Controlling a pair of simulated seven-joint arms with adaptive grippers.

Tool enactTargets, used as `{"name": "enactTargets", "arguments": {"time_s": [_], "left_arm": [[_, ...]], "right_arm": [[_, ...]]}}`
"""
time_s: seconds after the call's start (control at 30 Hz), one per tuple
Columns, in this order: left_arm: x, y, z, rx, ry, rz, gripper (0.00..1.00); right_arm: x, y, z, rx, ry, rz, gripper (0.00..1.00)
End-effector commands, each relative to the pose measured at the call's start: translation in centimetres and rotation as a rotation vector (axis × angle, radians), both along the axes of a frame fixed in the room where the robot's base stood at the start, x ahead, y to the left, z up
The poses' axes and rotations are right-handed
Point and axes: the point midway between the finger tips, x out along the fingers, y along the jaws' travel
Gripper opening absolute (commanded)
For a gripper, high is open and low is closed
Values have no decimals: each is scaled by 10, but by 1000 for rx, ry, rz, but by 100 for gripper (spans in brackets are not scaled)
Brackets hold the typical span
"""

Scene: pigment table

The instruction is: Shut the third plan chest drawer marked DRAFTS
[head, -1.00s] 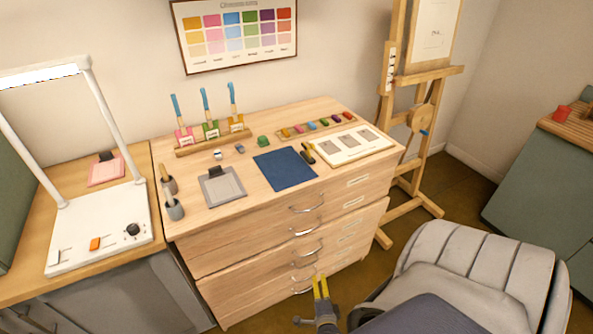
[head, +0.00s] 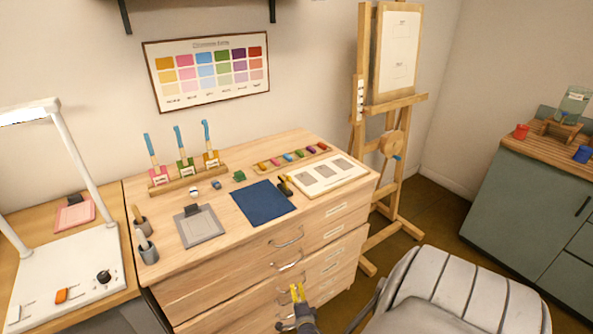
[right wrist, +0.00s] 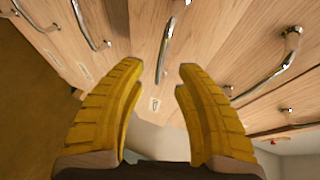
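The wooden plan chest (head: 215,290) stands in the middle of the head view, with curved metal handles down its front. The lower drawer fronts stand forward of the top part. The third drawer's handle (head: 284,297) is partly covered by my right gripper (head: 297,292), which is in front of the chest. The drawer labels are too small to read. In the right wrist view my right gripper (right wrist: 157,80) has its yellow fingers apart with nothing between them. A metal handle (right wrist: 166,45) shows beyond the gap; I cannot tell whether the fingers touch it. My left gripper is not in view.
A grey padded chair (head: 455,300) is close at the lower right. An easel (head: 392,150) stands right of the chest. A green cabinet (head: 520,205) is at far right.

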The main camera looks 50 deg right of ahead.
Motion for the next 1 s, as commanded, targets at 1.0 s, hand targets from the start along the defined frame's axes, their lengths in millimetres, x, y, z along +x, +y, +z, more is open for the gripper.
{"name": "enactTargets", "arguments": {"time_s": [1.0], "left_arm": [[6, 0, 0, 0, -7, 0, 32]], "right_arm": [[25, -21, -9, 0, 0, 0, 15]]}}
